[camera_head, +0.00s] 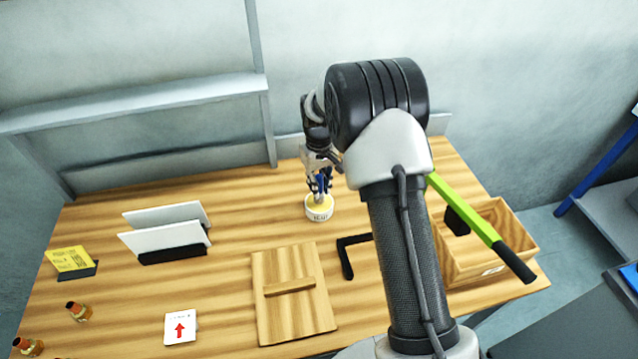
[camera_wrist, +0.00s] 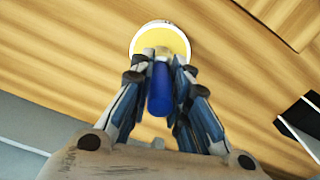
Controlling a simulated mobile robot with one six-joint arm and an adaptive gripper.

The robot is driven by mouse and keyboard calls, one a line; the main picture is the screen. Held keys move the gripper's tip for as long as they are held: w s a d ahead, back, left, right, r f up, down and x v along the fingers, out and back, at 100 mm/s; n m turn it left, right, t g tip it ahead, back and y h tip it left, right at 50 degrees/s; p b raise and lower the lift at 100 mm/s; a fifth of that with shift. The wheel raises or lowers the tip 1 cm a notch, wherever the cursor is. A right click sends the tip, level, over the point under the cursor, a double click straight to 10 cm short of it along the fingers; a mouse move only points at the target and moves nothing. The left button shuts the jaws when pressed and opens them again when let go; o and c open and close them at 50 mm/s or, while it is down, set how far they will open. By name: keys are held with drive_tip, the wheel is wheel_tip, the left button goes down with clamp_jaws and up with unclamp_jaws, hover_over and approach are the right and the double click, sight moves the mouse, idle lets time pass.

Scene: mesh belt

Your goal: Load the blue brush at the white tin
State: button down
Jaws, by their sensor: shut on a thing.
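The white tin (camera_head: 319,213), with a yellow inside, stands on the wooden table. In the wrist view the tin (camera_wrist: 135,38) shows just beyond my fingertips. My gripper (camera_head: 320,181) is above the tin and points down. It is shut on the blue brush, whose blue handle (camera_wrist: 160,92) shows between the fingers in the wrist view. The brush's lower end is at the tin's mouth. My fingers hide the bristles, so I cannot tell whether they touch the yellow.
A wooden board with a handle (camera_head: 310,318) lies in front of the tin, with a black angled piece (camera_head: 346,262) beside it. An open wooden box (camera_head: 510,228) stands at the right, with a green bar (camera_head: 465,216) across it. White panels (camera_head: 165,237) stand at the left.

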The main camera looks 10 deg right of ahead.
sight(319, 175)
drive_tip(key=shift+f+b, duration=0.35)
drive_tip(key=shift+f, duration=0.25)
idle(1.6)
drive_tip(key=shift+r+p, duration=2.3)
drive_tip(key=shift+r, duration=1.3)
